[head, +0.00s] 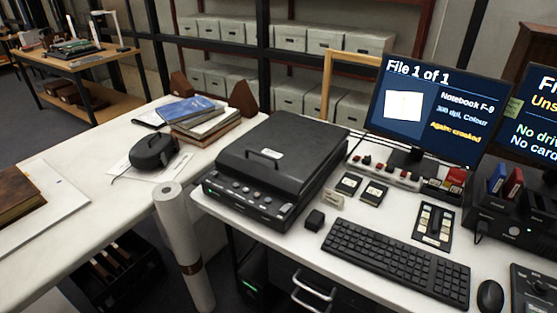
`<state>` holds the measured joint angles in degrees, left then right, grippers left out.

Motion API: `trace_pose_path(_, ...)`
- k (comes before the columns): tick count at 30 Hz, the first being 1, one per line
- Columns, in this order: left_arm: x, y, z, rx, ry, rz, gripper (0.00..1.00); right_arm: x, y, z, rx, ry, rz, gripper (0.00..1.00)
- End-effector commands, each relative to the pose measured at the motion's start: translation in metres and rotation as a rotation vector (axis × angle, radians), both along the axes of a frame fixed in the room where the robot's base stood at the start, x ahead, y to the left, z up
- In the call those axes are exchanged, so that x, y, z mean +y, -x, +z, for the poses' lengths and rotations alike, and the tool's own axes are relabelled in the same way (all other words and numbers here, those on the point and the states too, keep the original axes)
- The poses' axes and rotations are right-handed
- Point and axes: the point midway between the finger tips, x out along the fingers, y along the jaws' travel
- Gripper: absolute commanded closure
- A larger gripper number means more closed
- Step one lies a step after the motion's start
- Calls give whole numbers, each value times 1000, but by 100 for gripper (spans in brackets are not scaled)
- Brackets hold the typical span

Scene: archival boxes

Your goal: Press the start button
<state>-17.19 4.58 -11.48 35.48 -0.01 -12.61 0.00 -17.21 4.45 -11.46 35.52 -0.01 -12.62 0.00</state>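A black flatbed scanner (275,165) with its lid down stands on the white desk in the middle of the head view. A row of small round buttons (235,199) runs along its front panel; their labels are too small to read, so I cannot tell which one is start. A monitor (425,110) behind it on the right reads "File 1 of 1", "Notebook F-9", "300 dpi, Colour" and "Again: crooked". Neither of my grippers is in view.
A keyboard (395,262), a mouse (490,296) and a small control panel (433,224) lie right of the scanner. A paper roll (181,245) stands upright at the desk's left edge. Books (205,122) and a black device (153,151) lie on the left table.

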Motion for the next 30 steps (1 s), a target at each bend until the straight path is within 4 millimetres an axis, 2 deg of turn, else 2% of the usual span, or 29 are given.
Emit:
trace_pose_path(4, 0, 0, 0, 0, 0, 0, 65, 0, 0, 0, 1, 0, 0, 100)
trace_pose_path(12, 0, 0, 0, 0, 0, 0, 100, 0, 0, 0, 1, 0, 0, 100)
trace_pose_path(30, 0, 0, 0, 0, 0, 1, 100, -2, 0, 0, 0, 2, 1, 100)
